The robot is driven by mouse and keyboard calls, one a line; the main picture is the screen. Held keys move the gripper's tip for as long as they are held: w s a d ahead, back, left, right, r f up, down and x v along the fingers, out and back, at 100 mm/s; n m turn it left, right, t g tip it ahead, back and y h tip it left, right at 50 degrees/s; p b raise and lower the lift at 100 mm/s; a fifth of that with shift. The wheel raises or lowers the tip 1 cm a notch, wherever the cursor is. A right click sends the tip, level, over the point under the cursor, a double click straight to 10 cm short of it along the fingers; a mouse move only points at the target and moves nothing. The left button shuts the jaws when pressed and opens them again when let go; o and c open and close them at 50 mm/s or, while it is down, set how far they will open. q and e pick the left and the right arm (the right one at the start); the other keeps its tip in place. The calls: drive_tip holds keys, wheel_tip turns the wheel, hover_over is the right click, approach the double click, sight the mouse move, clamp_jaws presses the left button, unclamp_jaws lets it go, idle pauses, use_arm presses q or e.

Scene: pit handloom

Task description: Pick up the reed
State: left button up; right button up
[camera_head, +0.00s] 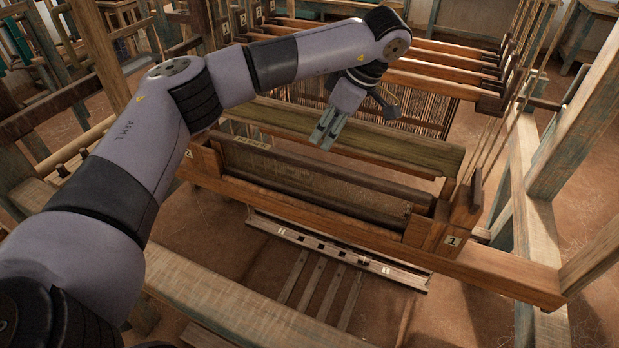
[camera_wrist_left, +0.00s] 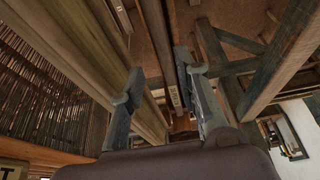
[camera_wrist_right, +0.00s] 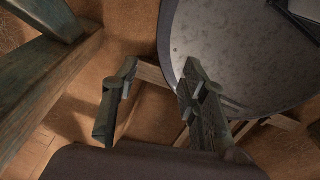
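A long brown panel with a fine, mesh-like face, which looks like the reed (camera_head: 300,180), sits upright in the wooden frame with the "1" tag at its right end. A greenish wooden beam (camera_head: 380,148) runs just behind it. My left gripper (camera_head: 328,131) hangs over this beam, fingers pointing down, apart from the reed. My right gripper (camera_wrist_right: 148,90) is open and empty above brown floor. It is not visible in the head view.
Heddle shafts with hanging cords (camera_head: 430,85) stand behind the beam. A slotted rail (camera_head: 340,248) and treadle slats (camera_head: 318,285) lie below the frame. A thick front beam (camera_head: 250,315) crosses the foreground. A round grey metal disc (camera_wrist_right: 235,50) is near my right gripper.

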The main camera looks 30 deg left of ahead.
sight(311, 160)
use_arm(q)
drive_tip(key=p+x, duration=0.1)
drive_tip(key=x, duration=0.5)
drive_tip(key=shift+w+f, duration=0.1)
drive_tip(key=p+x, duration=0.1)
drive_tip(key=x, duration=0.1)
drive_tip(key=p+x, duration=0.1)
drive_tip(key=x, duration=0.2)
drive_tip(key=shift+s+p, duration=0.2)
drive_tip(key=shift+p, duration=0.2)
drive_tip(key=shift+f, duration=0.25)
use_arm(e)
drive_tip(key=r, duration=0.2)
drive_tip(key=w+r, duration=0.1)
drive_tip(key=r, duration=0.1)
drive_tip(key=shift+a, duration=0.2)
use_arm(q)
drive_tip(key=shift+c, duration=0.2)
drive_tip(key=shift+c, duration=1.4)
clamp_jaws()
use_arm(e)
drive_tip(key=shift+d, duration=0.15)
use_arm(q)
drive_tip(key=shift+r, duration=0.1)
